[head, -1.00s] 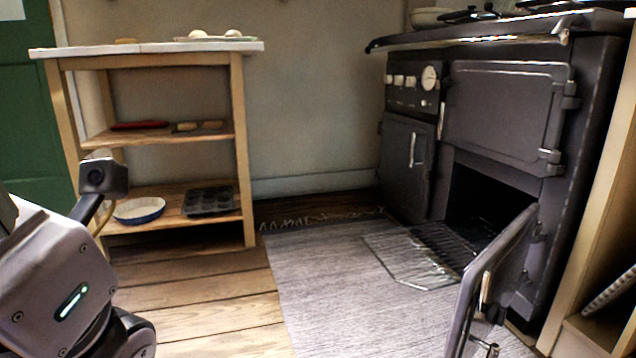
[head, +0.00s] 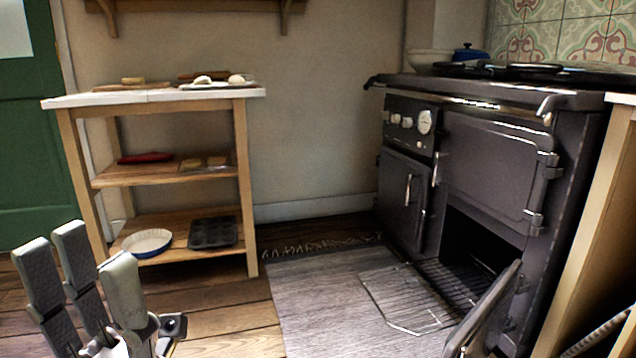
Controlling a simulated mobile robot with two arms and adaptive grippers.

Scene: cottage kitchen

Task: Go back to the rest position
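My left gripper (head: 84,252) is at the lower left of the head view, its grey fingers pointing up and spread apart. Nothing shows between them. It is in front of the wooden shelf cart and touches nothing that I can see. My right gripper is out of view.
The dark range (head: 485,165) stands at right; its lower oven door (head: 484,312) hangs open, with a wire rack (head: 412,300) pulled out over the grey rug (head: 310,315). The wooden cart (head: 155,98) at left holds a blue-rimmed dish (head: 147,243) and a muffin tin (head: 213,232).

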